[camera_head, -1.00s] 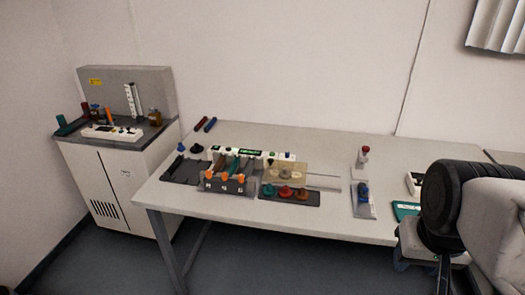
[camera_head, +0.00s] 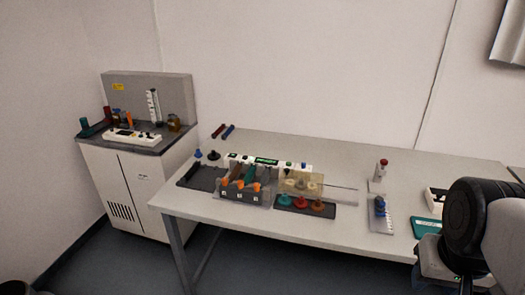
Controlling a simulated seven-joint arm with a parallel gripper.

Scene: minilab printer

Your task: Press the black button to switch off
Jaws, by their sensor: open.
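A white control strip (camera_head: 266,161) with a green-lit display stands at the back of the parts cluster on the table. Small round buttons or knobs sit along it, including a green one (camera_head: 289,164) and a dark blue one (camera_head: 303,165). A second white panel (camera_head: 132,138) with a dark display lies on the cabinet at left. A black knob-like piece (camera_head: 214,155) stands on the table left of the strip. Which of these is the black button I cannot tell at this size. My arm fills the right edge, far from the strip; its gripper fingers do not show.
A grey block with orange-tipped parts (camera_head: 242,188) and a dark tray with coloured knobs (camera_head: 306,207) stand in front of the strip. A stand with a blue piece (camera_head: 380,214) is to the right.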

